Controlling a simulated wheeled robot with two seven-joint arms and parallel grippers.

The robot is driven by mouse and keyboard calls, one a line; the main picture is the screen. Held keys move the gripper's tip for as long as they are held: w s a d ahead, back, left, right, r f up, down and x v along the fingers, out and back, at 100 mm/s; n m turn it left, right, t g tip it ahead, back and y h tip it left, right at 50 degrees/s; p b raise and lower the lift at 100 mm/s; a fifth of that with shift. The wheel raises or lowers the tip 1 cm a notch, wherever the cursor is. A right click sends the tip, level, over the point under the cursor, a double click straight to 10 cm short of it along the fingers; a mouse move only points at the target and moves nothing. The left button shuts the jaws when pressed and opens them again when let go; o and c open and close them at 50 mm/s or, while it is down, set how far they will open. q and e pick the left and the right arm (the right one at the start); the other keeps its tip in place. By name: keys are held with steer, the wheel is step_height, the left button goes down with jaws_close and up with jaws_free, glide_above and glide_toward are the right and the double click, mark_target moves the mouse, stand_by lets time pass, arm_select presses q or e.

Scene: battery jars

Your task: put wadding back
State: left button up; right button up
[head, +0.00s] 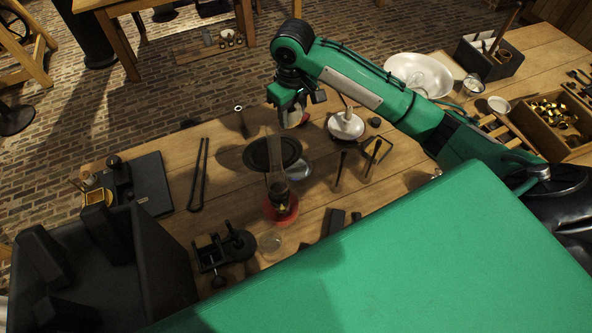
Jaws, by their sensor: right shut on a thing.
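My right gripper (291,116) hangs over the far part of the workbench, its arm coming in from the right. Its fingers are small and partly hidden by the wrist. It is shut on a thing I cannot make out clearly. A clear, tall glass shape (274,152) stands below it, in front of a dark round plate (254,155). A red dish (281,219) with a dark and brass piece (279,193) is nearer. I cannot pick out the wadding with certainty. My left gripper is not in view.
A white bowl on a stand (346,126) is right of the gripper. Black tongs (198,175) lie left on the wooden bench (225,222). A dark box (160,262) stands front left; a wooden crate of brass parts (535,125) is far right.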

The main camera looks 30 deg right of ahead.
mark_target(298, 118)
steer(key=shift+w+d+f+n, duration=0.15)
steer(key=shift+d+f, duration=0.2)
steer(key=shift+f, duration=0.25)
steer(key=shift+s+d+f+n, duration=0.15)
steer(key=shift+d+f, duration=0.15)
steer(key=shift+f, duration=0.25)
steer(key=shift+w+d+f, duration=0.1)
steer(key=shift+d+f, duration=0.05)
steer(key=shift+f, duration=0.2)
step_height(298, 118, down, 20)
steer(key=p, duration=0.2)
steer(key=shift+r+p, duration=0.15)
steer(key=shift+p, duration=0.2)
steer(key=o, duration=0.4)
steer(key=shift+o, duration=0.9)
step_height(298, 118, up, 12)
steer(key=b, duration=0.1)
steer(key=shift+b, duration=0.35)
